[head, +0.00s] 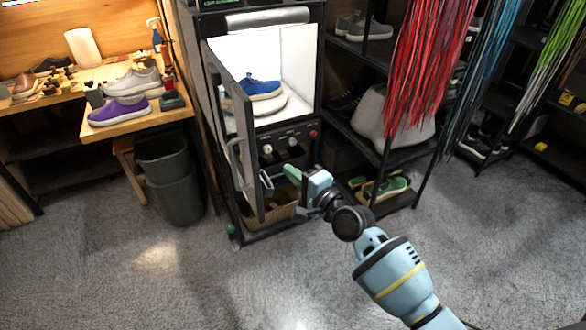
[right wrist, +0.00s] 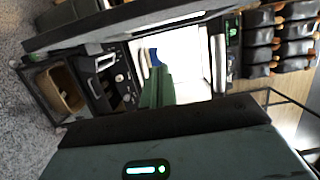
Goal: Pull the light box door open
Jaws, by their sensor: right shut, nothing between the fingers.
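The light box (head: 212,30) is a tall black cabinet with a bright white chamber. Its door (head: 245,130) stands partly open, swung out on the left side and seen nearly edge-on. A curved handle (head: 235,165) is on the door's outer face. A blue sneaker (head: 262,87) sits on a white round stand inside. My right gripper (head: 288,174) is shut and empty, at the right of the door's lower part, in front of the cabinet. In the right wrist view its green fingers (right wrist: 158,92) point at the bright chamber. My left gripper is not in view.
A grey bin (head: 172,180) and a workbench with shoes (head: 125,110) stand left. A shoe rack (head: 362,140) stands right. The carpet in front is clear.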

